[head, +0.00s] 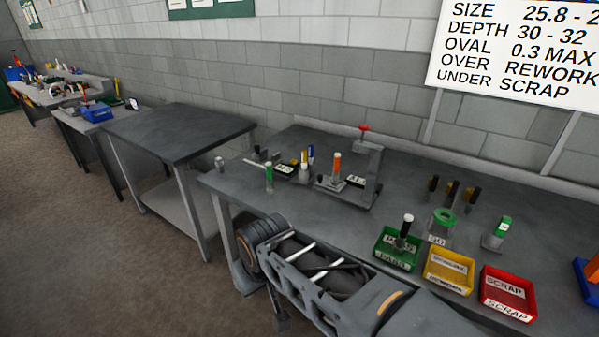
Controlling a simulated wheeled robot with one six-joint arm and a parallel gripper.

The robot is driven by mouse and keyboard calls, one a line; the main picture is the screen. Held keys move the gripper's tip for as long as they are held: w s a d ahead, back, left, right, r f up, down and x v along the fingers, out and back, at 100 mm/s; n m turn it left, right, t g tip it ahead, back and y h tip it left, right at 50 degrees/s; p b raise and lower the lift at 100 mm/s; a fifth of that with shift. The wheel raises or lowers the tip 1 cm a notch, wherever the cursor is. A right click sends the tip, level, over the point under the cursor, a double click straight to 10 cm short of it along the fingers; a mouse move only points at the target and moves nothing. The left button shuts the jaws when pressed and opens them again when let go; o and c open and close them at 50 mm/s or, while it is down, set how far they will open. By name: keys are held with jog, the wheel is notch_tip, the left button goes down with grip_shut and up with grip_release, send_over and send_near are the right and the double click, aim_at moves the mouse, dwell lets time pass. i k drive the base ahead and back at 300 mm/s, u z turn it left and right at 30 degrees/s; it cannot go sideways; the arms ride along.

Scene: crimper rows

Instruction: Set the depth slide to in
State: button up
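A bench fixture (372,175) with an upright grey frame and a red knob (363,128) on top stands towards the back of the grey workbench (440,170). A smaller device with a pale bar (256,163) and dark knobs stands at the bench's left end. I cannot tell which part is the depth slide or how it is set; the parts are too small. My arm (330,275) crosses the bottom of the head view in front of the bench. My gripper is not in view.
Green (398,262), yellow (450,285) and red (508,310) trays line the bench's front right. A dark piece stands in the green tray. A green ring gauge (444,217) and several dark-handled tools (452,190) stand behind. A separate table (180,130) is bare.

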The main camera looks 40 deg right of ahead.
aim_at(324, 182)
jog(key=i, duration=0.7)
jog(key=z, duration=0.9)
jog(key=i, duration=0.45)
jog(key=z, duration=0.45)
